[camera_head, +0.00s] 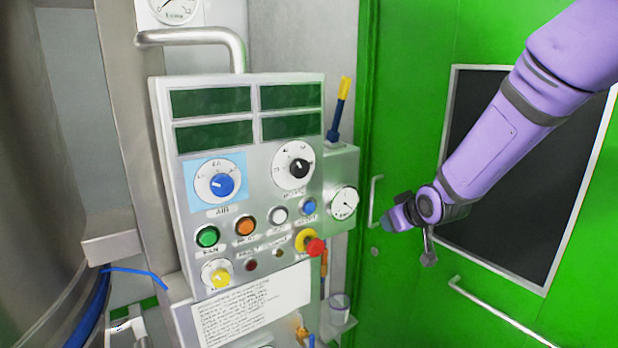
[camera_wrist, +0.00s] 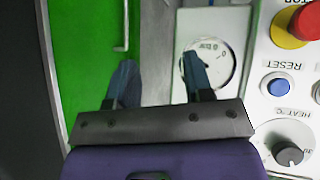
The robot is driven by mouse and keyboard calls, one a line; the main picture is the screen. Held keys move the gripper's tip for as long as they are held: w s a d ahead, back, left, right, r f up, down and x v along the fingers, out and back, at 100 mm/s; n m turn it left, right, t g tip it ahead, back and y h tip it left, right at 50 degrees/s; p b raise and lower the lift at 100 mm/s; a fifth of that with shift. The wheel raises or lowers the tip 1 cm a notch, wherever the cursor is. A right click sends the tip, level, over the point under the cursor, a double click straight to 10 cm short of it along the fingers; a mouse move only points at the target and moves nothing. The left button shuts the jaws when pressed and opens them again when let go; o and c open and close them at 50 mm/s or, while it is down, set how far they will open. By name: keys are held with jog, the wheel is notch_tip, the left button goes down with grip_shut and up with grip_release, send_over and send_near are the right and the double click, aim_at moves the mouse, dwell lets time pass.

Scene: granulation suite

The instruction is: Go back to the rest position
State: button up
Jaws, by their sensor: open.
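My gripper (camera_head: 391,223) is at the end of my purple arm, right of the control panel (camera_head: 312,218) and in front of the green door. It looks small and side-on in the head view, so its jaws are hard to read there. In the wrist view my gripper (camera_wrist: 162,75) shows two dark blue fingers held apart with nothing between them. One finger overlaps the round gauge (camera_wrist: 222,62) in that view. The gripper appears clear of the panel, though its exact distance cannot be told.
The green door (camera_head: 415,60) has a dark window (camera_head: 480,130) and handles. A steel vessel (camera_head: 40,200) stands at left.

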jog(key=s+d+r+m+g+h, duration=0.1)
jog(key=s+d+r, duration=0.2)
jog(key=s, duration=0.8)
jog(key=s+d+r+m+g, duration=0.2)
jog(key=s+r, duration=0.5)
jog(key=s, duration=0.5)
jog(key=s+d+r+m+g+h, duration=0.1)
jog(key=s+d+r, duration=0.3)
jog(key=s, duration=0.8)
jog(key=shift+d+r+m+g+h, duration=0.3)
jog(key=shift+r+m+g, duration=0.15)
jog(key=shift+m, duration=0.25)
jog(key=shift+w, duration=0.1)
